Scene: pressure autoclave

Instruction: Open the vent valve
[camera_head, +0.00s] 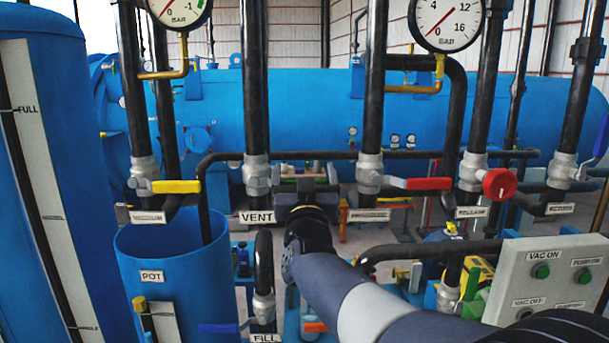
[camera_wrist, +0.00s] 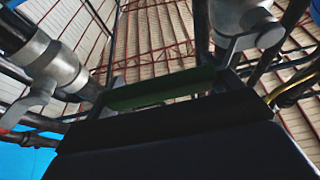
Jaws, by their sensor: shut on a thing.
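The vent valve (camera_head: 257,172) is a grey body on a black vertical pipe, above a white VENT label (camera_head: 257,217). Its handle lies crosswise to the pipe, to the right in the head view, mostly hidden by my gripper (camera_head: 305,180). In the wrist view the green handle (camera_wrist: 160,90) lies across between my gripper's fingers (camera_wrist: 170,88), and my gripper is shut on it. A grey valve body with its lever joint (camera_wrist: 243,20) shows at the upper right there.
A valve with a red handle (camera_head: 428,183) stands to the right and one with a yellow handle (camera_head: 177,186) to the left. A red knob (camera_head: 499,184) is farther right. A blue pot (camera_head: 150,255) and a grey button panel (camera_head: 560,270) stand in front. Vertical pipes flank my arm closely.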

